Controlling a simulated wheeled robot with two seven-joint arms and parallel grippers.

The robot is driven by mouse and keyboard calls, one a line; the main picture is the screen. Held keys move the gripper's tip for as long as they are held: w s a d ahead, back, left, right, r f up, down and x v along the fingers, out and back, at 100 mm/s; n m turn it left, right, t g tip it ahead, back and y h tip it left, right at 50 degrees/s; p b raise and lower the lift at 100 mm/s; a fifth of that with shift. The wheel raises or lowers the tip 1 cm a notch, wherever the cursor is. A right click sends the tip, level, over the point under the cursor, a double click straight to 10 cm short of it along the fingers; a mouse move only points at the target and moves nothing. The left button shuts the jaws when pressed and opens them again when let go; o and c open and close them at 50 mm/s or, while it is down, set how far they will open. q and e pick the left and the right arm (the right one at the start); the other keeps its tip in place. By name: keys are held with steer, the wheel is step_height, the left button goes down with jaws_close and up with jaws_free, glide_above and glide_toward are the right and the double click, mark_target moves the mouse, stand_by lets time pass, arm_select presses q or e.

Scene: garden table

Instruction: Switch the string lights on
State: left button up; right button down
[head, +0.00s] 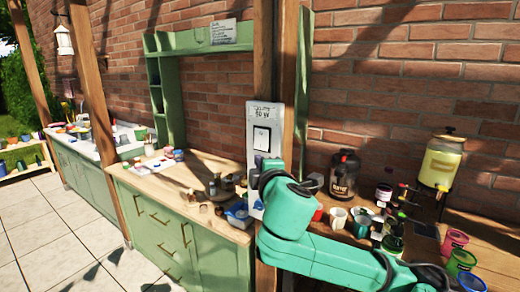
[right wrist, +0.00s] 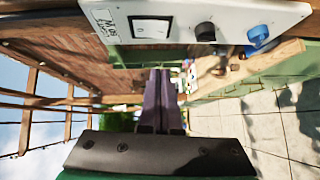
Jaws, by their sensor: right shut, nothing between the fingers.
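A pale grey control panel (head: 254,113) is fixed to a wooden post, with a white rocker switch (head: 262,139) in a dark frame near its top. In the right wrist view the panel (right wrist: 182,12) lies along the top, turned on its side, with the rocker (right wrist: 151,29), a black knob and a blue socket. My right gripper (right wrist: 160,74) has its two fingers together and empty, apart from the rocker in that picture. In the head view my right arm covers the panel's lower part. My left gripper is out of view. No string lights can be made out.
A wooden counter with green cabinets (head: 172,232) stands left of the post, with small pots and a blue box on it. Right of it, a table holds a black jar (head: 344,174), cups, bottles and a yellow drink dispenser (head: 441,163). Tiled floor is clear at left.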

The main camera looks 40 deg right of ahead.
steer(key=p, duration=0.5)
glide_toward(257, 146)
steer(key=w+a, duration=0.1)
steer(key=w, duration=0.2)
steer(key=w+d, duration=0.1)
steer(key=d+p, duration=0.1)
steer(key=d, duration=0.1)
steer(key=shift+w+f, duration=0.2)
steer(key=shift+w, duration=0.2)
steer(key=shift+d+f, duration=0.15)
steer(key=shift+d, duration=0.3)
steer(key=shift+w, duration=0.1)
steer(key=shift+a, duration=0.1)
